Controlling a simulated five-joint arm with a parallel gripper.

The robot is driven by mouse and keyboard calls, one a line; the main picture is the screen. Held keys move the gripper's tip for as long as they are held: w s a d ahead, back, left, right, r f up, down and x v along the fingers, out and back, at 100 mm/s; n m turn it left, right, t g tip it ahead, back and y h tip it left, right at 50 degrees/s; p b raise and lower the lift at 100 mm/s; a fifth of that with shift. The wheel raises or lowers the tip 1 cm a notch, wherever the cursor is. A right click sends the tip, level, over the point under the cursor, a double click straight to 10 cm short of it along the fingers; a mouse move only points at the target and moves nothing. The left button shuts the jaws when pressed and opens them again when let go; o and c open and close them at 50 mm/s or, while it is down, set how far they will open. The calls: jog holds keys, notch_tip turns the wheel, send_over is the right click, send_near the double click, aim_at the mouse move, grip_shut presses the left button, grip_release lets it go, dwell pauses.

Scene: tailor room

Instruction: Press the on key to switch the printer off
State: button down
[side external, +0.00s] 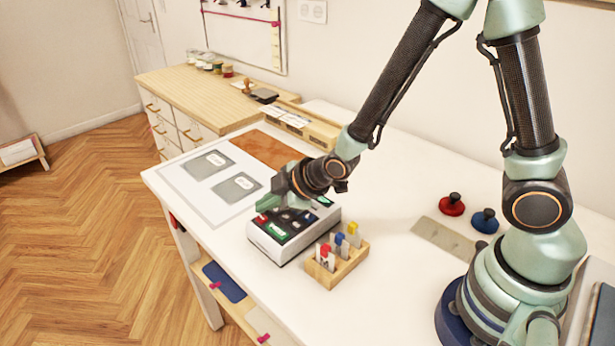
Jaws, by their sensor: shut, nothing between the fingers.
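The printer (275,249) is a white box with a dark top panel, on the white table near its front edge. Its panel carries several keys, among them a green key (277,230) and a red key (262,218). I cannot read the key labels, so I cannot tell which is the on key. My gripper (262,207) is shut and empty, low over the far left part of the panel, close to the red key. I cannot tell whether it touches a key. My gripper and wrist hide part of the panel's back.
A wooden holder (337,268) with coloured-top pieces stands just right of the printer. A white sheet with grey patches (208,185) and a brown mat (266,150) lie behind left. A red knob (451,205) and a blue knob (485,221) stand further right.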

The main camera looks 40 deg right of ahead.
jog(key=shift+f, duration=0.1)
dwell(0.4)
jog(key=shift+d+f, duration=0.1)
jog(key=shift+f, duration=0.25)
jog(key=shift+f, duration=0.45)
dwell(0.6)
dwell(0.4)
jog(key=shift+r, duration=0.85)
jog(key=shift+r, duration=2.5)
jog(key=shift+r, duration=0.1)
